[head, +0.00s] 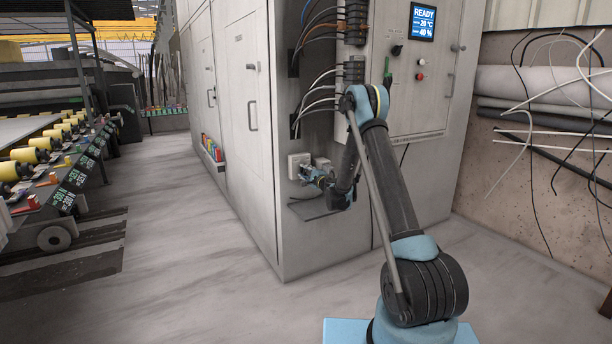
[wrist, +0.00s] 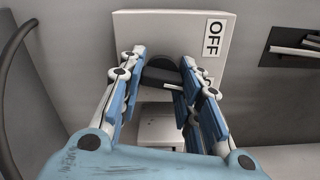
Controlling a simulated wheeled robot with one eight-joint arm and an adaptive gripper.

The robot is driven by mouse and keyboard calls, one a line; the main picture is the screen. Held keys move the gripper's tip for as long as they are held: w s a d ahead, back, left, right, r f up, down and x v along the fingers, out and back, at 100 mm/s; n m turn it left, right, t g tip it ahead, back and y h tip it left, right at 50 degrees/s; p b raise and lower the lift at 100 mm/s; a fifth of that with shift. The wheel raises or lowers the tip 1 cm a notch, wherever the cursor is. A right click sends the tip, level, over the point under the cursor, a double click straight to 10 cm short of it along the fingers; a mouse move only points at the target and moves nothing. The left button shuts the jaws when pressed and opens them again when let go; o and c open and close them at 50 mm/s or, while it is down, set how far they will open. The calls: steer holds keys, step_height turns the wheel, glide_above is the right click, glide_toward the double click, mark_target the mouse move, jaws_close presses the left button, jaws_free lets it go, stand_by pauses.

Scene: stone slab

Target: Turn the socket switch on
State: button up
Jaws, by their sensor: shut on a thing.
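The socket switch is a pale box (wrist: 160,28) on the cabinet wall, seen close in the wrist view. A label reading OFF, turned sideways, is on its right part, and a second label below it is mostly hidden by a finger. A dark rounded knob (wrist: 162,70) with a light mark on it sits on the box. My gripper (wrist: 160,76) has its blue-padded fingers on both sides of the knob, shut on it. In the head view the box (head: 298,161) is small and low on the cabinet, with my gripper (head: 311,177) at it, so the knob is hidden there.
A smaller pale box (wrist: 160,126) lies below the switch between my fingers.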

steer(key=m, duration=0.5)
steer(key=shift+f, duration=0.2)
steer(key=shift+m, duration=0.3)
steer(key=o, duration=1.1)
steer(key=v, duration=1.2)
